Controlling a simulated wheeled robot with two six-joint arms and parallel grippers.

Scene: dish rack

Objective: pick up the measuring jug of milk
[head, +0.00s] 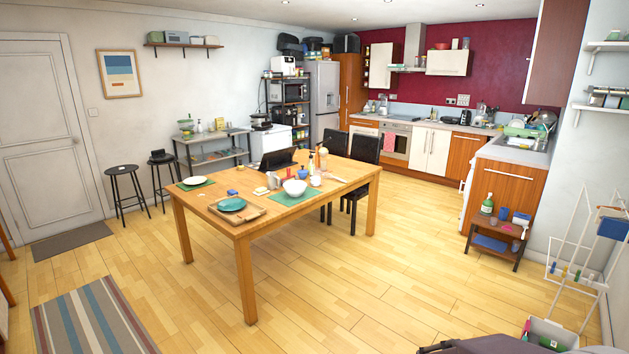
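I cannot make out a measuring jug of milk for sure in the head view; the things on the table and counters are too small to tell. A whitish upright item (273,181) stands on the wooden table (330,199), left of a white bowl (295,188); I cannot tell whether it is the jug. A green dish rack (522,131) with dishes is on the right-hand counter by the sink. Neither of my grippers is in view.
Two black chairs (364,150) stand at the table's far side. Two black stools (127,187) are by the left wall. A low wooden shelf (497,233) and a white drying rack (575,262) are at the right. The wood floor between table and kitchen is clear.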

